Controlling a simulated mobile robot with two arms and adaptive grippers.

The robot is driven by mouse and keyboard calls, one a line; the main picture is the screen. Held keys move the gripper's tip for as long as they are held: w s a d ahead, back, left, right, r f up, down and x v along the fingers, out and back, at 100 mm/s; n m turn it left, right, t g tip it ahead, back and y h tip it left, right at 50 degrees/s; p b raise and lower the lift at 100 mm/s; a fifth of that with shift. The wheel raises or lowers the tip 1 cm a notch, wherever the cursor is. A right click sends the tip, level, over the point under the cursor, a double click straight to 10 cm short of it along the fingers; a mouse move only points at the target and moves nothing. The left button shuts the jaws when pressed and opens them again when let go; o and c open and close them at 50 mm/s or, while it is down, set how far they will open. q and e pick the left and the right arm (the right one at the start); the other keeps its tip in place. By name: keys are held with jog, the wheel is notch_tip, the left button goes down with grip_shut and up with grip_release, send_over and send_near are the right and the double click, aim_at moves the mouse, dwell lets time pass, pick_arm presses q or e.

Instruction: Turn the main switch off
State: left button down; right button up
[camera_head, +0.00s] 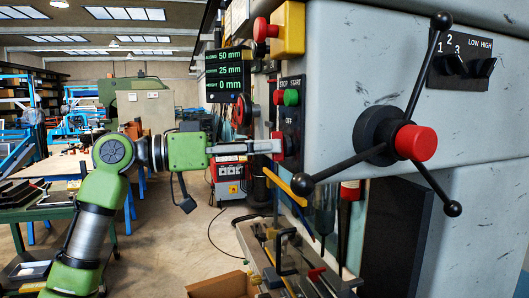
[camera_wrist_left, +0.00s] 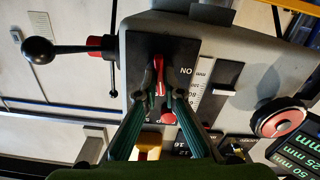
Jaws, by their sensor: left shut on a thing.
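The main switch is a red lever (camera_wrist_left: 160,86) on a black plate (camera_wrist_left: 186,50) on the side of the grey machine head. In the left wrist view the lettering "ON" shows upside down beside the lever. My left gripper (camera_wrist_left: 160,97) is shut on the red lever, with one finger on each side of it. In the head view my left gripper (camera_head: 276,146) reaches in from the left, level, to the switch plate (camera_head: 291,128). The fingers partly hide the lever there, so its exact angle is hard to tell. My right gripper is not in view.
Red stop and green start buttons (camera_head: 291,97) sit just above the switch. A yellow box with a red knob (camera_head: 289,30) is higher up. The black spoked feed handle (camera_head: 376,137) projects to the right. A tool tray (camera_head: 258,245) lies below.

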pick_arm(q)
jog(key=shift+f+m, duration=0.2)
jog(key=shift+m, duration=0.9)
jog(key=shift+d, duration=0.1)
jog(key=c, duration=2.2)
grip_release()
jog(key=shift+o, duration=0.2)
jog(key=shift+r, duration=0.1)
jog(key=v, duration=1.2)
